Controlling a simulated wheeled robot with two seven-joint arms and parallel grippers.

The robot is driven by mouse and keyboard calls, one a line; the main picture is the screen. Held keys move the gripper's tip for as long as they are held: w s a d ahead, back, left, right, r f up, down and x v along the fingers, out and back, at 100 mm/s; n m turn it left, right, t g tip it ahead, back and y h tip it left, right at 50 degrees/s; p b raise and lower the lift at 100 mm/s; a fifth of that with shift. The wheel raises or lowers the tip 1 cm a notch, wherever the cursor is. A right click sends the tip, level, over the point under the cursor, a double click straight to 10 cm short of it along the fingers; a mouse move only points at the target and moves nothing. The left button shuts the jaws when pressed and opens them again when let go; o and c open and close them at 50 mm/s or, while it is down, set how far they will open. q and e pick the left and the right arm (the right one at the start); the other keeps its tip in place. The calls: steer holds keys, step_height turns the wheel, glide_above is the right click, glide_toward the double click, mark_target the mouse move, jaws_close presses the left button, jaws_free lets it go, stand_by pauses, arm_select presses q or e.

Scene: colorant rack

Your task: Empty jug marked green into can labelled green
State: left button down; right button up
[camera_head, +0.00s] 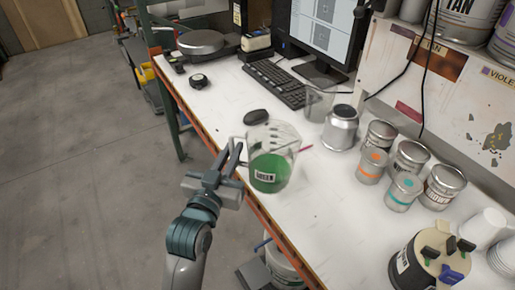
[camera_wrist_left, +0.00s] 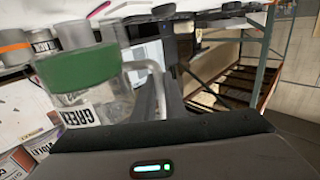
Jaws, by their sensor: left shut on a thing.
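The clear jug (camera_head: 284,152) holds green liquid in its lower part and bears a white label that reads GREEN. It stands or hovers over the table's left edge, nearly upright. My left gripper (camera_head: 232,160) is shut on the jug's handle at its left side. In the left wrist view the jug (camera_wrist_left: 88,70) shows its green liquid, the GREEN label and the handle. Small metal cans stand to the right, one with a teal-green band (camera_head: 402,191). I cannot read which can is labelled green. My right gripper is not in view.
An empty clear jug (camera_head: 317,103) and a silver jar (camera_head: 341,128) stand behind the held jug. An orange-banded can (camera_head: 371,165) stands left of the teal-banded one. A black-based dispenser (camera_head: 412,264) is at lower right. White table (camera_head: 325,215) is bare between jug and cans.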

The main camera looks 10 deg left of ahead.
arm_select(q)
steer(key=shift+s+a+f+n+y, duration=0.15)
steer(key=shift+s+a+y, duration=0.1)
steer(key=shift+a, duration=0.35)
steer(key=shift+s+a+r+n+y, duration=0.15)
steer(key=shift+a+y, duration=0.1)
steer(key=shift+a, duration=0.3)
steer(key=shift+f, duration=0.1)
